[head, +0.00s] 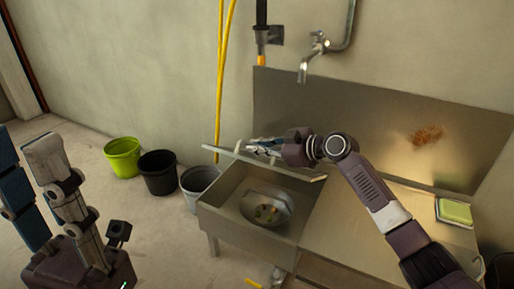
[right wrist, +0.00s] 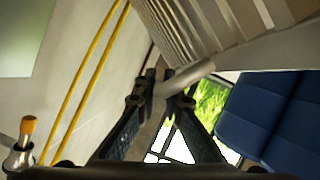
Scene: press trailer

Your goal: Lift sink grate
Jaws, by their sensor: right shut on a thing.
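The sink grate (right wrist: 205,25) is a pale slatted panel with a round bar along its edge. In the head view the grate (head: 222,151) shows as a thin pale edge, tilted, above the sink basin's far side. My right gripper (head: 258,148) is shut on it; in the right wrist view the fingers of this gripper (right wrist: 163,88) close around the bar. The metal sink (head: 222,219) stands below with its basin uncovered. My left gripper (head: 24,145) is at the left edge, fingers upward and apart, empty, far from the grate.
Green (head: 123,157), black (head: 158,173) and grey (head: 197,188) buckets stand left of the sink. A tap (head: 317,45) and yellow hose (head: 222,80) are on the wall behind. Small items lie in a bowl (head: 283,200) inside the basin.

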